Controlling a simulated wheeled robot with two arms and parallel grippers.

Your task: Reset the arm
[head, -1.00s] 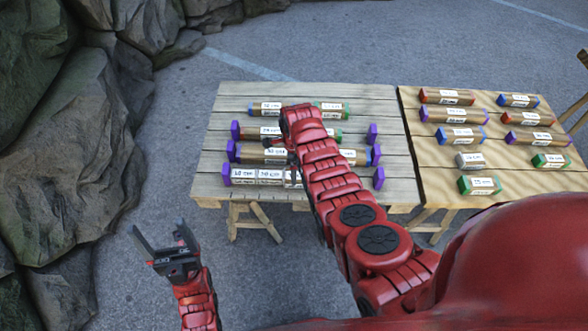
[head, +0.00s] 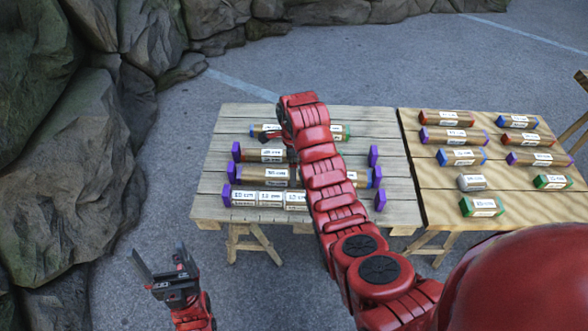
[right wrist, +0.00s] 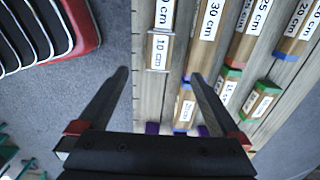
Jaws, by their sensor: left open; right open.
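My left gripper (head: 162,256) is at the lower left of the head view, over bare pavement. Its two fingers are spread and empty. My right arm reaches across the left table (head: 210,212); its forearm hides part of the table, and its gripper is mostly hidden in the head view. In the right wrist view the right gripper (right wrist: 157,76) has its two dark fingers wide apart with nothing held between them. Labelled wooden blocks lie below and beyond these fingers, including one marked 10 cm (right wrist: 158,50).
The left table holds rows of labelled blocks, some between purple end pieces (head: 380,200). The right table (head: 435,215) holds several blocks with coloured ends, including a green-ended one (head: 482,206). Rocks (head: 70,190) line the left side. Pavement between rocks and table is clear.

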